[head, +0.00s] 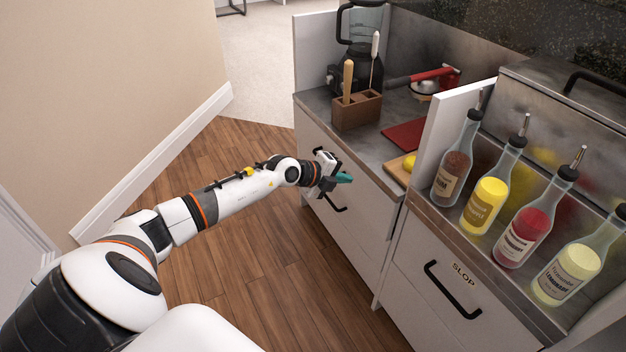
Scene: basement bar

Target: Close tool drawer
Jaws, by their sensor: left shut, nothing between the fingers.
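A white drawer front (365,203) with a dark bar handle (336,207) is in the left cabinet, under the metal counter. It looks near flush with the cabinet, but I cannot tell whether a small gap is left. My left arm reaches across from the lower left. My left gripper (345,178), with teal fingertips, is shut and empty. It is in front of the drawer front, near the handle and partly covering the area around it. I cannot tell whether the fingertips touch the front. My right gripper is not in view.
A drawer labelled SLOP (464,274) is at the right, under a rail of several bottles (484,205). On the counter are a blender (363,60), a brown tool holder (357,110), a red mat (405,135) and a lemon (409,162). Wood floor (250,260) is clear.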

